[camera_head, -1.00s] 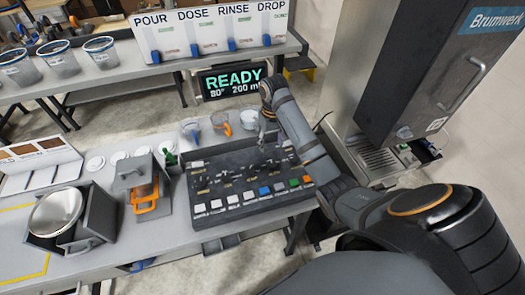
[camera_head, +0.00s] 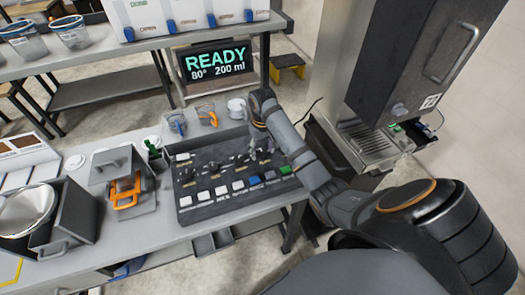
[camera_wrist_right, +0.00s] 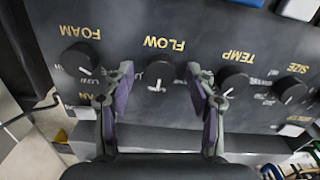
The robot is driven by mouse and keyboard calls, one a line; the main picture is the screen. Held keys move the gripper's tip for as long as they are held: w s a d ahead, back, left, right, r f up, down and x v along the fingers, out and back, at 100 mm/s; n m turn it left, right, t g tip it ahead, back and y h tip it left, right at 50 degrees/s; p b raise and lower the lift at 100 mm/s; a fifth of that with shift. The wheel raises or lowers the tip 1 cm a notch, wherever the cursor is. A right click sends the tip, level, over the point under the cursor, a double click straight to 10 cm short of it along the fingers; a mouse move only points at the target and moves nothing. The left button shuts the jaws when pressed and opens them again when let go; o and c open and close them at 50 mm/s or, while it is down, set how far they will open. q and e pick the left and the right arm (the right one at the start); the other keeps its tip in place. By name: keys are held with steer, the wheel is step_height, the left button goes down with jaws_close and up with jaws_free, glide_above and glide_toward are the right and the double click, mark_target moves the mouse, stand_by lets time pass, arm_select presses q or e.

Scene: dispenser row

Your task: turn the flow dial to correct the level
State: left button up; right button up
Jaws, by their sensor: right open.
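The black control panel (camera_head: 235,207) with its dials and buttons stands on the grey table. In the right wrist view the black flow dial (camera_wrist_right: 160,73) sits under the yellow word FLOW, its white mark toward the picture's bottom. My right gripper (camera_wrist_right: 160,82) is open, with one purple-padded finger on each side of that dial; contact is not clear. In the head view my right gripper (camera_head: 260,152) is low over the panel's right rear part and hides some dials. The display (camera_head: 219,69) reads READY, 80°, 200 ml. My left gripper is not in view.
The foam dial (camera_wrist_right: 80,60) and temp dial (camera_wrist_right: 234,80) flank the fingers closely. Cups (camera_head: 206,113) stand behind the panel. A box with an orange handle (camera_head: 124,189) is at its left. A tall dispenser (camera_head: 395,70) stands at right.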

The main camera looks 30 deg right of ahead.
steer(key=shift+c, duration=1.2)
steer(key=c, duration=0.9)
steer(key=shift+r+n+p, duration=0.15)
steer(key=shift+n+p, duration=0.25)
steer(key=shift+p, duration=0.3)
steer(key=n+p, duration=0.4)
steer(key=p, duration=0.1)
steer(key=shift+r+n+p, duration=0.1)
steer(key=shift+n+p, duration=0.2)
steer(key=n+p, duration=0.2)
steer(key=n, duration=0.1)
steer(key=shift+p, duration=0.3)
arm_select(q)
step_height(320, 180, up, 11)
steer(key=p, duration=0.1)
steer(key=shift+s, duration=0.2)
arm_select(e)
steer(key=shift+f+n, duration=0.2)
steer(key=shift+n, duration=1.5)
